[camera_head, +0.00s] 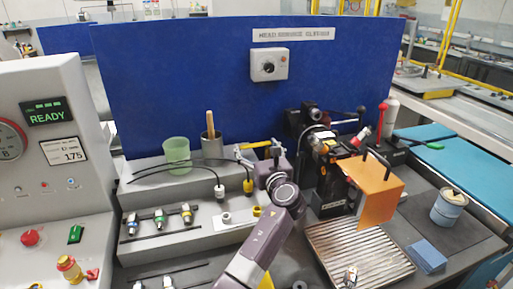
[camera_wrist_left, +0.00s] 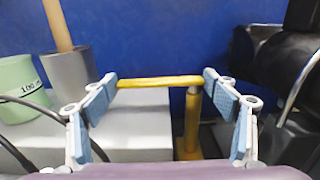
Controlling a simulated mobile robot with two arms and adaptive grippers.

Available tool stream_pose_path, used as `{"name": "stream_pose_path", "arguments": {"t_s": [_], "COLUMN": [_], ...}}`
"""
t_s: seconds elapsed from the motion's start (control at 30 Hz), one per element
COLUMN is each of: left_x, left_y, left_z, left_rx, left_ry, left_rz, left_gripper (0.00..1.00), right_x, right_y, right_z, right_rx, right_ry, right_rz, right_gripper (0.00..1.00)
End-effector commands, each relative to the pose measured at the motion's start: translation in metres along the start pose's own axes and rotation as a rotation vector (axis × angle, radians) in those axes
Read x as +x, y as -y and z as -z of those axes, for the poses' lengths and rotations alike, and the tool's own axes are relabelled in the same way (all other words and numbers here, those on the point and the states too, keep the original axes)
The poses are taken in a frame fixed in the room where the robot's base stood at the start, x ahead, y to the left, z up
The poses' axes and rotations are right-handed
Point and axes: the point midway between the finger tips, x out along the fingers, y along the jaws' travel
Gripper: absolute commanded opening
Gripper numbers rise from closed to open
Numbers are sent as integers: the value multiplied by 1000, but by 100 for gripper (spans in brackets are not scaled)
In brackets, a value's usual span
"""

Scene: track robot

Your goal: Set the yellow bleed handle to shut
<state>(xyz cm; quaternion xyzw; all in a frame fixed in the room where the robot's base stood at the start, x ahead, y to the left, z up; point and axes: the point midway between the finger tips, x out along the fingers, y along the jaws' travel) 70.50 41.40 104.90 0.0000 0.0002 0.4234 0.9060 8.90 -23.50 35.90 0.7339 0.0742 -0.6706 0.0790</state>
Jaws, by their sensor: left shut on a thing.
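The yellow bleed handle (camera_wrist_left: 160,82) is a level bar across the middle of the left wrist view. A yellow upright post (camera_wrist_left: 192,130) stands under its right part. My left gripper (camera_wrist_left: 160,84) is shut on the bar, with a blue-grey finger pad at each end of it. In the head view the handle (camera_head: 255,145) shows as a small yellow bar behind my left gripper (camera_head: 262,155), whose wrist hides the lower part of the post. My right gripper is not in view.
A grey cup (camera_head: 212,146) with a wooden stick and a green cup (camera_head: 176,152) stand left of the handle. A blue panel (camera_head: 180,80) rises behind. A dark machine with an orange guard (camera_head: 377,192) stands to the right. Black cables (camera_head: 160,172) lie in front of the cups.

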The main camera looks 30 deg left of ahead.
Motion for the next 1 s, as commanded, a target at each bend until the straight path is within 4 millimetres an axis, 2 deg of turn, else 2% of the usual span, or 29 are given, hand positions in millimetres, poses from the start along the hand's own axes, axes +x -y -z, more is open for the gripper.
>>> {"name": "stream_pose_path", "arguments": {"t_s": [0.17,0.7,1.0], "left_x": [-1,-14,-16], "left_y": [2,10,10], "left_z": [1,3,0], "left_rx": [-1,-1,1], "left_ry": [-3,-3,0], "left_rz": [-22,-362,-396], "left_gripper": [36,36,36], "right_x": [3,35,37], "right_y": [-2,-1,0], "right_z": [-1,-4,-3], "right_rx": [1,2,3], "right_ry": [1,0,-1], "right_rz": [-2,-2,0], "right_gripper": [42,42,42]}}
